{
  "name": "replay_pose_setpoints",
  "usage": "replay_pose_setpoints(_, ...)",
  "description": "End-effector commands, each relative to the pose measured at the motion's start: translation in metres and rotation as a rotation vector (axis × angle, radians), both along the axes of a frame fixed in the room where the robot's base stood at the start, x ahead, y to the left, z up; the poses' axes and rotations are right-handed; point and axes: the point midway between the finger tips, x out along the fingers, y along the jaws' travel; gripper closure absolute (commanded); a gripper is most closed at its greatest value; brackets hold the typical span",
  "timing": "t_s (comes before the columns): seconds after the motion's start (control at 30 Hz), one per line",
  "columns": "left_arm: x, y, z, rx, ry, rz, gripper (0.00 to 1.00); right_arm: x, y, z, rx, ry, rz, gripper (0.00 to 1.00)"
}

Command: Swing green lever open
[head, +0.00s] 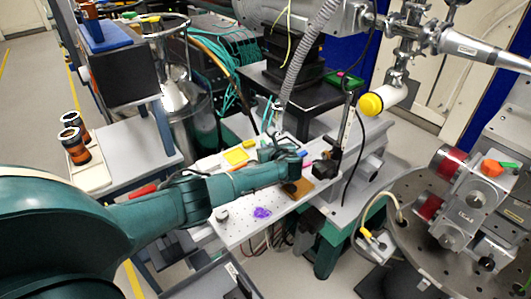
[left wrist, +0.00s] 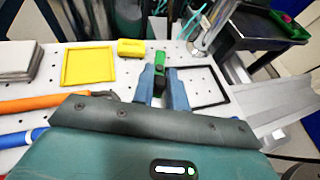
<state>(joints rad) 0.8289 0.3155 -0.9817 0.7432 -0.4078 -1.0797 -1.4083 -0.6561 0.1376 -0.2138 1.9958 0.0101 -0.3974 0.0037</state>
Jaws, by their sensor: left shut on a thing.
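In the left wrist view a small green lever (left wrist: 159,58) with a dark part below it stands between the two blue-grey fingers of my left gripper (left wrist: 159,78). The fingers are shut on it. In the head view my left arm reaches in from the left, with the left gripper (head: 277,146) low over the far part of the perforated plate. The lever is too small or hidden to make out there. My right gripper is not in view.
On the perforated plate (head: 236,228) lie a yellow frame (left wrist: 88,67), a yellow block (left wrist: 131,47), a black frame (left wrist: 206,87) and a purple item (head: 262,212). A post with a black clamp (head: 326,167) stands right of my gripper. Orange and blue handles lie at left in the wrist view.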

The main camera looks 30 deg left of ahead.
Motion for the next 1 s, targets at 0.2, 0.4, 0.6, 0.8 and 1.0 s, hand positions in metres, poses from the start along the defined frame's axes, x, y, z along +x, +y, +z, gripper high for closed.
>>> replay_pose_setpoints(0.2, 0.007, -0.005, -0.008, -0.001, -0.003, 0.171, 1.00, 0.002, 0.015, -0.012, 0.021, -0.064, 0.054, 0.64)
replay_pose_setpoints(0.4, 0.010, -0.007, -0.005, 0.000, -0.003, 0.275, 1.00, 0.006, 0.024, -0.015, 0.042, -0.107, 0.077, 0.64)
replay_pose_setpoints(0.6, 0.012, -0.007, -0.002, 0.002, -0.003, 0.335, 1.00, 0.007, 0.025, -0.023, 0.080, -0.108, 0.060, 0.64)
replay_pose_setpoints(0.8, 0.012, -0.006, 0.000, 0.003, -0.003, 0.362, 1.00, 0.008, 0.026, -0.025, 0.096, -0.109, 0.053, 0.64)
replay_pose_setpoints(1.0, 0.012, -0.006, 0.002, 0.004, -0.003, 0.365, 1.00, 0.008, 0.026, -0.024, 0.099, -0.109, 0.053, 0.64)
